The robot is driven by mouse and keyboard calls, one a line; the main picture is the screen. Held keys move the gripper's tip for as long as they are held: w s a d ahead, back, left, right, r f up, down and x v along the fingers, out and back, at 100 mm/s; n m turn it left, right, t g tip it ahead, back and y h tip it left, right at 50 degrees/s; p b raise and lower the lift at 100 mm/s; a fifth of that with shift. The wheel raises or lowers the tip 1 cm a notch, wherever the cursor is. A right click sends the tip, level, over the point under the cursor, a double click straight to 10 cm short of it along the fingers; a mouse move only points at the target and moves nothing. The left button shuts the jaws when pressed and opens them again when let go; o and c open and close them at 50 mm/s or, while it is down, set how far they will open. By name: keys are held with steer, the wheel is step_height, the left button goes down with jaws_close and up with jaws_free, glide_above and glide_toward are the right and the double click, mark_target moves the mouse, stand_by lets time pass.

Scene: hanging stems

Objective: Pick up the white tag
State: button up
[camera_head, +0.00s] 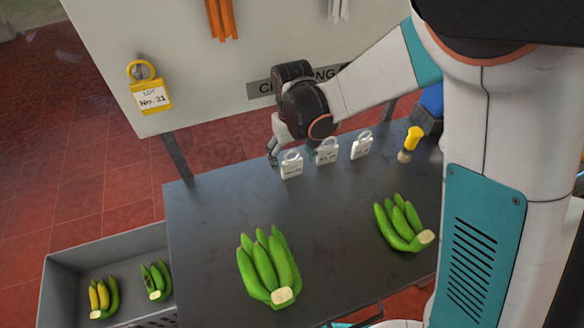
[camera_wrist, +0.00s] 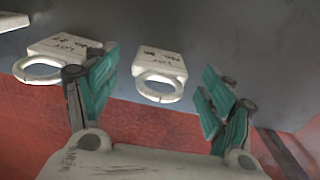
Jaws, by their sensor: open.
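Three white tags with ring tops and dark lettering stand in a row near the back edge of the dark table: a left tag (camera_head: 291,168), a middle tag (camera_head: 327,153) and a right tag (camera_head: 361,147). My gripper (camera_head: 290,152) is open at the left end of the row. In the wrist view my gripper (camera_wrist: 160,92) has its teal fingers apart, with one white tag (camera_wrist: 162,66) between and a little beyond them, not gripped. This appears to be the left tag. Another tag (camera_wrist: 62,48) lies close beside the left finger, partly hidden by it.
A yellow tag (camera_head: 152,95) hangs on the white board behind. Green banana bunches (camera_head: 268,262) (camera_head: 402,222) lie on the table (camera_head: 210,215). A yellow-handled brush (camera_head: 410,143) stands right of the tags. A grey crate (camera_head: 65,270) at lower left holds two small bunches.

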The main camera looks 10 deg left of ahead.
mark_target(292, 160)
step_height(292, 160, down, 4)
steer(key=shift+r+b, duration=0.15)
steer(key=shift+b, duration=0.35)
steer(key=c, duration=0.9)
steer(key=shift+r, duration=0.2)
